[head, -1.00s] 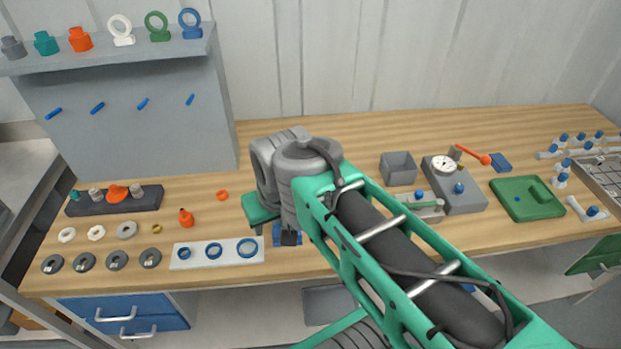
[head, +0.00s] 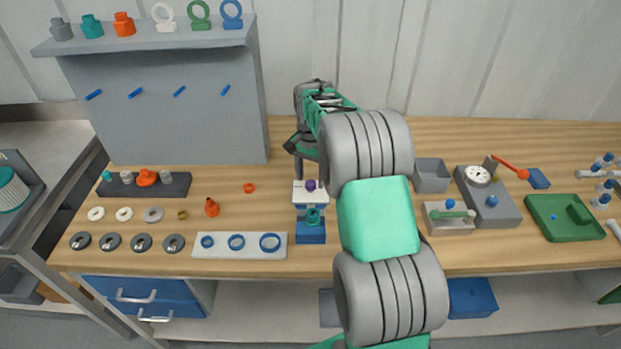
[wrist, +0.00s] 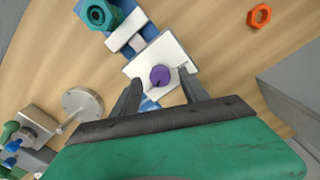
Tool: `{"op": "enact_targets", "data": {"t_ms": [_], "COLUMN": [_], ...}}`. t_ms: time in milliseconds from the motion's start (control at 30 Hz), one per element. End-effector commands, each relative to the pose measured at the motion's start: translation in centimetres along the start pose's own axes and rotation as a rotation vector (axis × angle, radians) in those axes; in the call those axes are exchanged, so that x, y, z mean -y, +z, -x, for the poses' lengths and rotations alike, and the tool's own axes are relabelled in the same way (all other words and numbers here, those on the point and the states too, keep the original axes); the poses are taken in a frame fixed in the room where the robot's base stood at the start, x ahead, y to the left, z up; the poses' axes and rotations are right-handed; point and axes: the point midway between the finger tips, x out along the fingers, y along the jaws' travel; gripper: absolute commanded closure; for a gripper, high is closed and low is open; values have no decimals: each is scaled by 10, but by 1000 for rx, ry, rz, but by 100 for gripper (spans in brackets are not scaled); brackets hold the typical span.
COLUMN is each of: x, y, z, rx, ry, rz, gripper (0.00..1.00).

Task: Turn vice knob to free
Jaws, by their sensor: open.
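The blue vice (head: 311,233) stands near the front edge of the bench in the head view. A teal hexagonal part (head: 314,216) sits at its front end. The purple knob (head: 311,185) is on the white plate (head: 299,198) at its back end. In the wrist view the knob (wrist: 161,77) shows on the white plate, between the two dark fingers of my open gripper (wrist: 159,80). There are gaps on both sides, and the fingertips' height over the plate is unclear. In the head view my gripper (head: 299,155) is just behind the knob, partly hidden by my arm.
An orange ring (head: 249,188) and a white strip with blue rings (head: 222,252) lie left of the vice. A grey box (head: 432,176), a clamp block (head: 436,226) and a gauge block (head: 503,213) stand to the right. A grey panel (head: 190,130) rises back left.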

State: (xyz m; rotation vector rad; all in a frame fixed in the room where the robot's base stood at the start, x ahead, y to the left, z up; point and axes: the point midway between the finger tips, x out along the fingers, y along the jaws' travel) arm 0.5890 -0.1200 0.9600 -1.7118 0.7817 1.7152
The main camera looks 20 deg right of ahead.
Motion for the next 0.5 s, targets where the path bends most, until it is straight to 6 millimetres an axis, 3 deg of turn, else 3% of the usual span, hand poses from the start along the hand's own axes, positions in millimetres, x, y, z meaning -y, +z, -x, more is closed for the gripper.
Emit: {"op": "enact_targets", "data": {"t_ms": [133,367,500], "x": [0,0,0], "y": [0,0,0], "z": [-14,-17,-17], "rx": [1,-1,-1], "ry": [0,-1,-1], "rz": [1,2,2], "gripper": [48,48,58]}}
